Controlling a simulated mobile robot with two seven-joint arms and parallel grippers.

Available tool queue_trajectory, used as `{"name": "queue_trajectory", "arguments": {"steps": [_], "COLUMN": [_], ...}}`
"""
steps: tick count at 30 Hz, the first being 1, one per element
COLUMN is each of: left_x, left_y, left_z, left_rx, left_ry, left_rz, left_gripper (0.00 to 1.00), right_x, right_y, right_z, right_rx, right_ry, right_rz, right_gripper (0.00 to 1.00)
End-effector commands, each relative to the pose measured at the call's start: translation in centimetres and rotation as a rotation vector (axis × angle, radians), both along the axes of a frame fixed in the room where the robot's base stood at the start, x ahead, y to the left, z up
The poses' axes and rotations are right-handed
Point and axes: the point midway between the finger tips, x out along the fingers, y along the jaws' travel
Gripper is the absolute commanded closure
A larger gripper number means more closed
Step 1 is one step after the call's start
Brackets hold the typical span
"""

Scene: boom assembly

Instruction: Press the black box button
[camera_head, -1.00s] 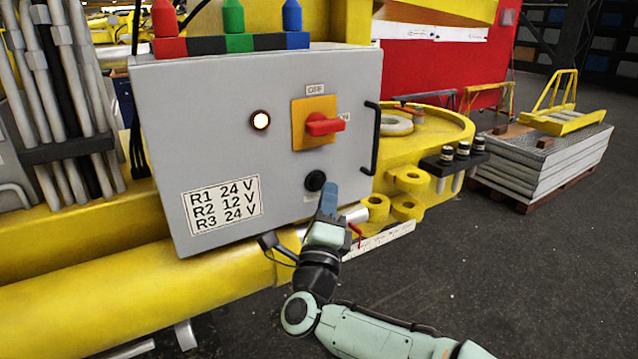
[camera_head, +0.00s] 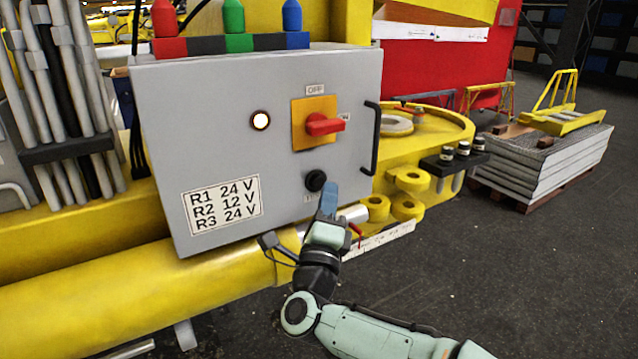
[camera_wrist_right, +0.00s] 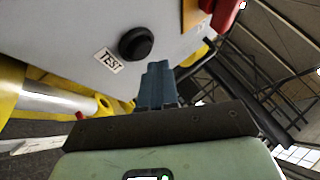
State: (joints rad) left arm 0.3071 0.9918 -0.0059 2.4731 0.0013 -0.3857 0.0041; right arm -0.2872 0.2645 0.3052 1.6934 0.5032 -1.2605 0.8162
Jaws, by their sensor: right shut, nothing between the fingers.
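The grey control box (camera_head: 220,120) stands on the yellow boom in the head view. Its round black button (camera_head: 315,181) is low on the right of the front face. The button also shows in the right wrist view (camera_wrist_right: 136,42), with a TEST label (camera_wrist_right: 109,60) beside it. My right gripper (camera_head: 329,192) has its blue fingers shut and empty, with the tips just below and right of the button in the head view. In the right wrist view the fingers (camera_wrist_right: 157,75) point toward the box face, and the button looks clear of them. My left gripper is not in view.
A red rotary switch (camera_head: 324,124) on an orange plate sits above the button, and a black handle (camera_head: 372,138) is at the box's right edge. A lit white lamp (camera_head: 260,120) is left of the switch. Yellow lugs (camera_head: 410,181) stand close right of the gripper.

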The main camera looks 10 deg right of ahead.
Motion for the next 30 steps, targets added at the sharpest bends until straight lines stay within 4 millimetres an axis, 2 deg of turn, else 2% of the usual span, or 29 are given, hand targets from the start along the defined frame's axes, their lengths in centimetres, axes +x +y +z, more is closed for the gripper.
{"name": "queue_trajectory", "arguments": {"steps": [30], "left_x": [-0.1], "left_y": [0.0], "left_z": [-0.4], "left_rx": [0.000], "left_ry": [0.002], "left_rz": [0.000], "left_gripper": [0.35], "right_x": [1.1], "right_y": [0.4], "right_z": [0.0], "right_rx": [0.000], "right_ry": [0.000], "right_rz": [0.000], "right_gripper": [1.00]}}
